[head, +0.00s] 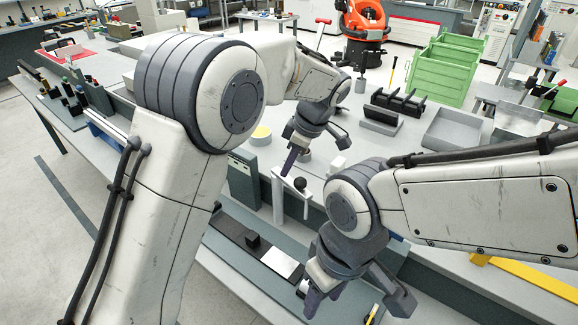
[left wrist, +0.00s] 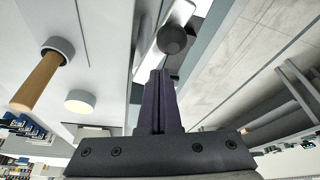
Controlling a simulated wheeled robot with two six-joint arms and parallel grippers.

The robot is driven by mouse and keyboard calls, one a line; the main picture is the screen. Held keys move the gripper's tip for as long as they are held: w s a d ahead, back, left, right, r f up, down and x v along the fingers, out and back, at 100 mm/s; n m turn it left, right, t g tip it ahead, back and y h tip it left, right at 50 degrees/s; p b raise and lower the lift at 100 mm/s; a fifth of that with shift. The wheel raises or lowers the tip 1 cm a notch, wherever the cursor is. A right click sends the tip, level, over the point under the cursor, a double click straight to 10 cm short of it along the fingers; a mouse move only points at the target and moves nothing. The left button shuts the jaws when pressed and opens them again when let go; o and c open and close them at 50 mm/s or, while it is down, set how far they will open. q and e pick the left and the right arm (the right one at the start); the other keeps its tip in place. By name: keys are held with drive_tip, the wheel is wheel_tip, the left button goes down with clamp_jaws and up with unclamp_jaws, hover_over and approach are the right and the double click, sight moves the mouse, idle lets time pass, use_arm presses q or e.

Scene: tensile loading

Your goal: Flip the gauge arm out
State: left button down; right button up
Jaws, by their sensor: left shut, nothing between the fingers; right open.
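The gauge arm (head: 306,206) appears to be the pale bracket at the front edge of the bench, with a round black knob (head: 299,184). The knob also shows in the left wrist view (left wrist: 173,39), just past my fingertips, with a pale bar beside it. My left gripper (head: 288,168) is shut and empty, its fingers pointing down close to the knob. I cannot tell whether they touch it. My right gripper (head: 314,298) is open, low at the front, over a dark strip; it partly hides a small pale round part there.
A dark strip with a black block (head: 252,240) and a bright plate (head: 282,262) lies below the bench edge. On the bench are a black rack (head: 398,104), a grey tray (head: 452,130) and a yellow-topped cylinder (head: 261,134). Green crates (head: 440,75) stand behind.

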use_arm(q)
drive_tip(key=w+a, duration=0.1)
drive_tip(key=a, duration=0.2)
wheel_tip(320, 180, up, 10)
hover_over(288, 181)
drive_tip(key=shift+w, duration=0.1)
